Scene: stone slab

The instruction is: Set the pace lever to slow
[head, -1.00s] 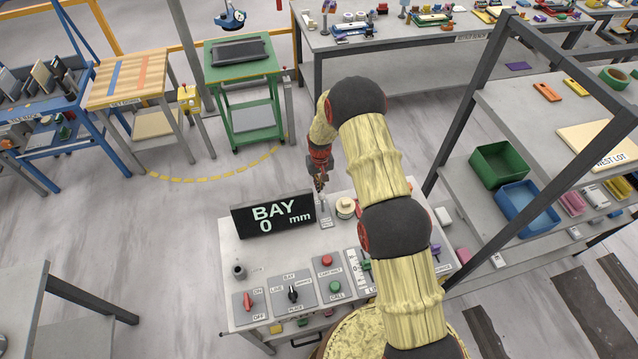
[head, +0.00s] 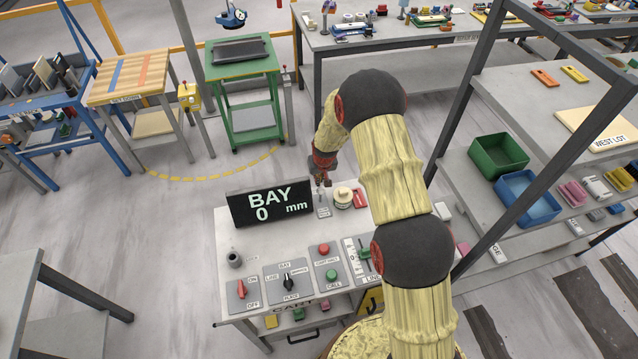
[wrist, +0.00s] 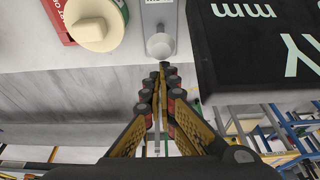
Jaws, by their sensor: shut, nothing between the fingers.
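A small grey plate (head: 323,212) with a label stands at the back of the console, right of the display. In the wrist view this plate (wrist: 158,12) carries a silver round-ended knob (wrist: 160,46), which may be the pace lever; its label is cut off and I cannot read a slow mark. My gripper (head: 322,183) is shut and empty, at the console's back edge by that plate. In the wrist view the gripper (wrist: 163,68) has its fingertips together just below the knob; I cannot tell whether they touch it.
The black display (head: 270,203) reading BAY 0 mm stands close left of my gripper. A cream round knob (head: 342,195) is close right. Nearer on the console are a red switch (head: 241,289), a black selector (head: 289,282), red and green buttons (head: 331,275) and a green handle (head: 364,252).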

